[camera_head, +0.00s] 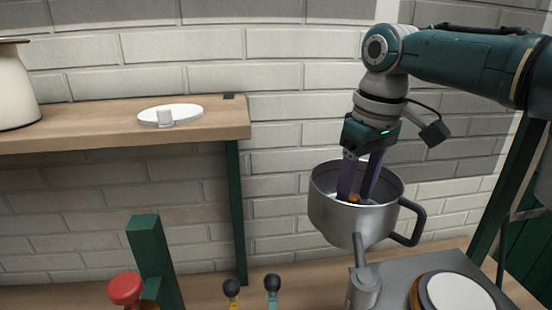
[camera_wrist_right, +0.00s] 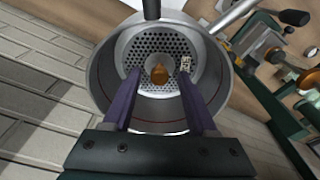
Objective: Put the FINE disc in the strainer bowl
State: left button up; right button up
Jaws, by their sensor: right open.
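The grey metal strainer bowl (camera_head: 337,217) with a side handle stands at the right in the head view. In the right wrist view, a perforated metal disc (camera_wrist_right: 184,44) lies inside the bowl (camera_wrist_right: 108,62), around a brass knob (camera_wrist_right: 158,75). A small pale tag on the disc is too small to read, so I cannot confirm it is the FINE one. My right gripper (camera_head: 357,198) reaches down into the bowl. Its purple fingers are open, one on each side of the knob, apart from it. My left gripper is not in view.
A wooden shelf (camera_head: 215,125) at the left holds a white disc-shaped piece (camera_head: 186,110) and a cream vessel (camera_head: 12,90). A red knob (camera_head: 125,288), two dark-topped handles and a round white-topped item (camera_head: 457,292) stand low in front. The bowl's handle (camera_head: 417,225) sticks out right.

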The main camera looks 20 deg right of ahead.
notch_tip(320, 180, up, 12)
jog(key=s, duration=0.1)
jog(key=shift+s+b, duration=0.2)
jog(key=shift+b, duration=0.25)
jog(key=shift+d, duration=0.1)
jog(key=shift+c, duration=0.3)
dwell(0.6)
